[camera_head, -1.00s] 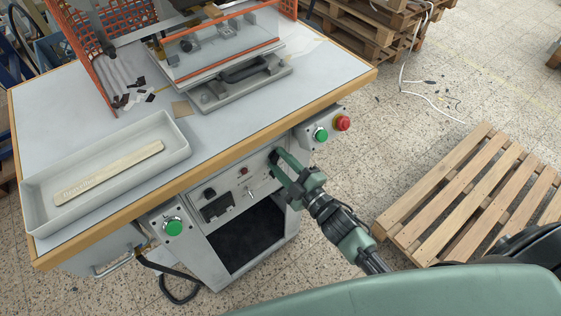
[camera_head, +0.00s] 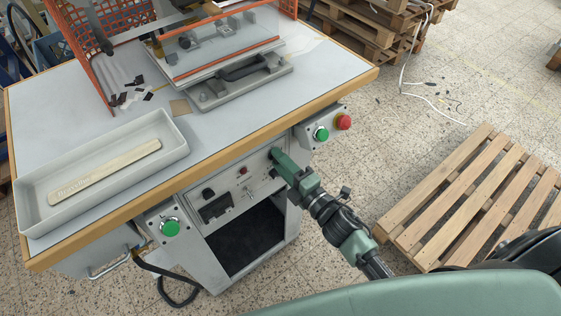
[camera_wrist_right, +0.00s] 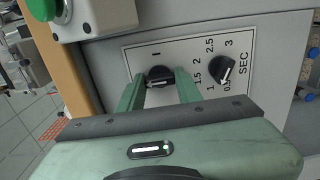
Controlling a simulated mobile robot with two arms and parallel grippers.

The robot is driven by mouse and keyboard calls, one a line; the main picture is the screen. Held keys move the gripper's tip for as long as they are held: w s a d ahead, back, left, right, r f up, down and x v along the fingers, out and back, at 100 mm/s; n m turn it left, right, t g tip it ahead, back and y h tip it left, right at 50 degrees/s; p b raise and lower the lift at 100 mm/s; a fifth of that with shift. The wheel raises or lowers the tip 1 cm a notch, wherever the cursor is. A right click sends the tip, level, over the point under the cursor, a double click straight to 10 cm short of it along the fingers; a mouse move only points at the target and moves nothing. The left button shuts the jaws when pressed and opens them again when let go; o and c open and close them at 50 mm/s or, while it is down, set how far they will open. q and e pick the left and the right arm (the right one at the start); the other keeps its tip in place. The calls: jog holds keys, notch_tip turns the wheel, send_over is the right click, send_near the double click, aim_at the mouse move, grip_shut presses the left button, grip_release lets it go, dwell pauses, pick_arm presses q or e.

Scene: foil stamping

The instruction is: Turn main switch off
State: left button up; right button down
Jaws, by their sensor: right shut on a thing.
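The main switch, a black rotary knob (camera_wrist_right: 160,77) with an "I" mark on its plate, sits between the fingertips of my right gripper in the right wrist view. My right gripper (camera_wrist_right: 160,88) is shut on this knob, one green finger on each side. In the head view my right gripper (camera_head: 277,155) reaches the right part of the machine's front panel (camera_head: 226,200) and hides the knob. The exact pointer setting is hard to read. My left gripper is not in view.
A timer knob (camera_wrist_right: 222,70) with a SEC scale is beside the switch. A box with a green button (camera_head: 321,134) and a red button (camera_head: 343,122) is just right of my gripper. The table edge (camera_head: 230,152) overhangs the panel. A wooden pallet (camera_head: 455,205) lies at right.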

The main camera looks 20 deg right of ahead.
dwell(0.4)
jog(key=c, duration=1)
grip_release()
jog(key=shift+o, duration=0.2)
jog(key=b+v, duration=0.1)
jog(key=v, duration=0.6)
jog(key=shift+s, duration=0.4)
jog(key=shift+d, duration=0.15)
